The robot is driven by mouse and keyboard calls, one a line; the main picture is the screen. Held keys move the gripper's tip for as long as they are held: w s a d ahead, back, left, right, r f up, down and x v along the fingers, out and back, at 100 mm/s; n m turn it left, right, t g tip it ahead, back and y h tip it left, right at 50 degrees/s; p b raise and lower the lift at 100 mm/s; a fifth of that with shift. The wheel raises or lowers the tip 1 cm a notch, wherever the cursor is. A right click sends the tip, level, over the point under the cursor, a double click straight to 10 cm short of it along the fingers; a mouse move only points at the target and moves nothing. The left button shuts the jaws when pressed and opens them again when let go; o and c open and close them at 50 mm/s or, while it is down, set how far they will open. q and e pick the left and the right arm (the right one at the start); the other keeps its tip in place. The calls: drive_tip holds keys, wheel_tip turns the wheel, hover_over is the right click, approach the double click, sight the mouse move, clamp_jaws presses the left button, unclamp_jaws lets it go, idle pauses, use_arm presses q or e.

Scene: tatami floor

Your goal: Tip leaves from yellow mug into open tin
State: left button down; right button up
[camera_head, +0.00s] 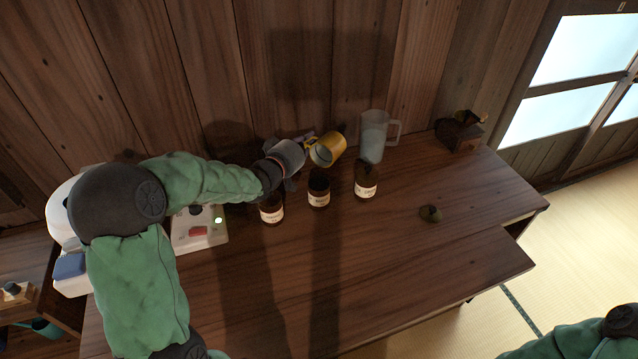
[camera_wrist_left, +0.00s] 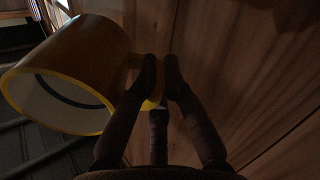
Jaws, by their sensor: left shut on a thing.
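My left gripper (camera_head: 308,140) is shut on the yellow mug (camera_head: 328,150) by its handle, which sits between the fingers in the left wrist view (camera_wrist_left: 160,90). The mug is held above the table, tilted, and its mouth and pale inside show at the lower left in the wrist view (camera_wrist_left: 62,102). No leaves can be made out inside it. Three dark labelled tins stand in a row below: a left tin (camera_head: 271,210), a middle tin (camera_head: 319,191) and a right tin (camera_head: 366,184). I cannot tell for sure which is open. My right gripper is out of view.
A loose dark lid (camera_head: 430,213) lies on the table (camera_head: 400,260) to the right of the tins. A clear pitcher (camera_head: 373,138) stands close behind the right tin. A wooden box (camera_head: 458,136) is at the back right. The front of the table is clear.

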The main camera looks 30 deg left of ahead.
use_arm(q)
drive_tip(key=shift+s+f+t, duration=0.15)
drive_tip(key=shift+f+t, duration=0.15)
drive_tip(key=shift+t, duration=0.3)
drive_tip(key=shift+s+r+t, duration=0.15)
drive_tip(key=shift+r+t, duration=0.25)
drive_tip(key=shift+r, duration=0.1)
drive_tip(key=shift+s+r+t, duration=0.15)
drive_tip(key=shift+r+t, duration=0.25)
drive_tip(key=shift+r, duration=0.1)
drive_tip(key=shift+r, duration=0.1)
drive_tip(key=shift+s+r+t, duration=0.2)
drive_tip(key=shift+r+t, duration=0.3)
drive_tip(key=shift+r, duration=0.4)
drive_tip(key=shift+s+r+t, duration=0.15)
drive_tip(key=shift+r+t, duration=0.35)
drive_tip(key=shift+r, duration=0.45)
drive_tip(key=shift+s+r+n+t, duration=0.3)
drive_tip(key=shift+s+r+t, duration=0.05)
drive_tip(key=shift+r+t, duration=0.45)
drive_tip(key=r, duration=0.2)
drive_tip(key=r+t, duration=0.1)
drive_tip(key=shift+s, duration=0.25)
idle(0.8)
